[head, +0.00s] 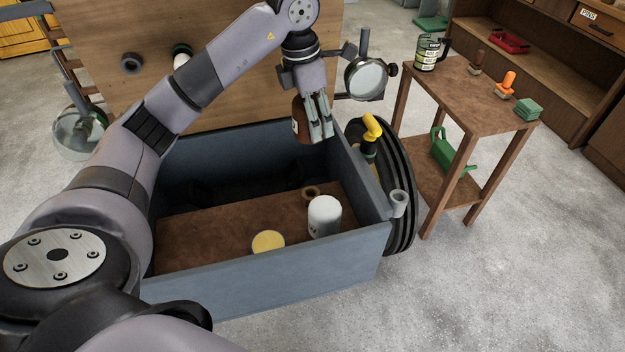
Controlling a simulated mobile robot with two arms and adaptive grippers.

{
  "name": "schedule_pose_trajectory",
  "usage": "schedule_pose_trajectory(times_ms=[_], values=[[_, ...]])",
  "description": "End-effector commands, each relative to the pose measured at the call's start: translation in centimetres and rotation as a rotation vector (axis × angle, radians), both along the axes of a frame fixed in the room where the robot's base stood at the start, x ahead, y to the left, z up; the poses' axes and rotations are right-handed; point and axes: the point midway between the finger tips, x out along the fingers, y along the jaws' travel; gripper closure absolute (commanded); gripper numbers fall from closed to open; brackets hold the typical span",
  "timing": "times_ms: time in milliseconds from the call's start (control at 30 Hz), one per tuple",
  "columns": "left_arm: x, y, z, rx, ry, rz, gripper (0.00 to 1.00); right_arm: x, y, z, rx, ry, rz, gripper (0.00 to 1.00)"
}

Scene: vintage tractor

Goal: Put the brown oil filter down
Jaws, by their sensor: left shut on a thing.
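The brown oil filter (300,121) is in my left gripper (320,132), which points down with its fingers shut on it. The fingers and the wrist hide part of the filter. The gripper holds it above the far right part of a blue-grey open box (265,280). The box has a brown floor (215,222). On that floor stand a white cylinder (324,214), a low round can with a yellow top (268,241) and a small brown ring (311,192). My right gripper is not in view.
A large black wheel (400,190) and a yellow-topped item (371,131) are at the box's right side. A wooden panel (120,95) rises behind the box.

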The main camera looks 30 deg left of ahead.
Motion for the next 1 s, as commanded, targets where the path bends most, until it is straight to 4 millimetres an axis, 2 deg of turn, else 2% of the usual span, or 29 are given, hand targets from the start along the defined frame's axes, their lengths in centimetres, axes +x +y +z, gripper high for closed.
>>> schedule_pose_trajectory(times_ms=[200,300,400,500,700,1000], values=[[-0.2,0.0,-5.8,0.0,0.009,-0.001,0.57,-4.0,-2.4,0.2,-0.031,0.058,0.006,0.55],[-0.2,-0.1,-8.5,0.0,0.007,0.0,0.57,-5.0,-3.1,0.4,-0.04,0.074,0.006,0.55],[-0.2,-0.1,-11.0,0.0,0.006,0.0,0.57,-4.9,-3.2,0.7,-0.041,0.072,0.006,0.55],[-0.2,-0.1,-12.8,0.0,0.004,0.0,0.57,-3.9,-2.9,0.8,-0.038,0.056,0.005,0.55],[-0.1,-0.1,-14.4,0.0,0.001,-0.002,0.57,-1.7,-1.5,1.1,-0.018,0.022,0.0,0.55],[-0.2,-0.1,-18.3,0.0,0.003,-0.001,0.57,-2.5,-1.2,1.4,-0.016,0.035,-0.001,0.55]])
